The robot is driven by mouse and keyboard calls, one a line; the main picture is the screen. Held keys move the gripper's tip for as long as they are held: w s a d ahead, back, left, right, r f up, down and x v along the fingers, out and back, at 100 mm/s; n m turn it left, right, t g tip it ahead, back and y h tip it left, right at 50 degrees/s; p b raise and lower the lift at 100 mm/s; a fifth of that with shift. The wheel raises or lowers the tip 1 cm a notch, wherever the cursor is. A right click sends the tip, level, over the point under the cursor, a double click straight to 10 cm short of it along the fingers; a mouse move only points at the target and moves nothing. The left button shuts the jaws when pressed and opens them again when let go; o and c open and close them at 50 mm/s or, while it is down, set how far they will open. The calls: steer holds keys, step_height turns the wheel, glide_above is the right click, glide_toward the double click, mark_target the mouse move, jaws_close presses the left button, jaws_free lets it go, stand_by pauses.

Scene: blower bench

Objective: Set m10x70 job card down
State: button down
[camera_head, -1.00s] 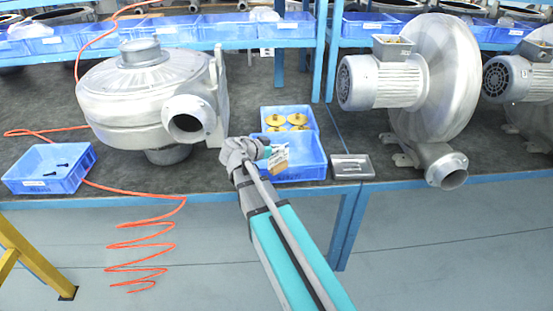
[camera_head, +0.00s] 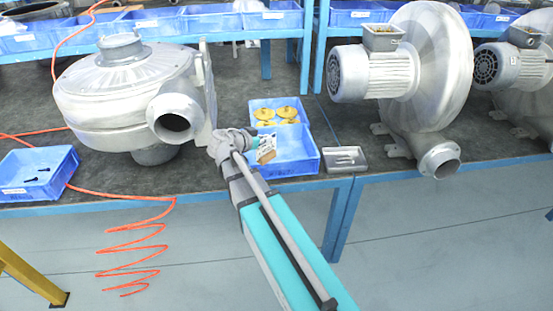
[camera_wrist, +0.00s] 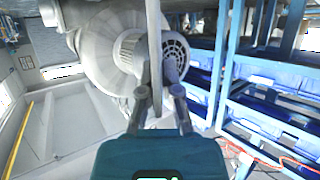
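The job card (camera_head: 266,153), a small white and brown card, is held upright in my gripper (camera_head: 257,142). In the head view it shows in front of the left part of an empty blue bin. In the wrist view the card (camera_wrist: 154,45) is seen nearly edge-on as a thin pale strip between the fingers of my gripper (camera_wrist: 160,92). My gripper is shut on the card. The writing on the card is too small to read.
The empty blue bin (camera_head: 305,166) stands at the bench's front edge, with a bin of yellow parts (camera_head: 280,102) behind it. A small grey tray (camera_head: 346,170) lies to its right. Blowers (camera_head: 125,85) flank this area. An orange hose (camera_head: 140,233) hangs at the left.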

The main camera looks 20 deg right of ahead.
steer(key=shift+w+a+r+n+t+y+p, duration=0.1)
steer(key=shift+a+r+n+t+y+p, duration=0.15)
steer(key=shift+n+t, duration=0.3)
steer(key=shift+a+r+n+t+y+p, duration=0.15)
steer(key=shift+a+n+t, duration=0.15)
steer(key=shift+n+t, duration=0.2)
steer(key=shift+w+f, duration=0.1)
steer(key=shift+w, duration=0.05)
steer(key=w+d+f+b, duration=0.2)
steer(key=w+f+b, duration=0.7)
steer(key=w, duration=0.3)
steer(key=shift+w, duration=0.4)
steer(key=shift+w, duration=0.1)
steer(key=shift+w+f+b, duration=0.15)
steer(key=shift+f+b, duration=0.85)
steer(key=shift+b, duration=0.05)
steer(key=shift+w+f+b, duration=0.15)
steer(key=shift+f+b, duration=0.85)
steer(key=shift+b, duration=0.05)
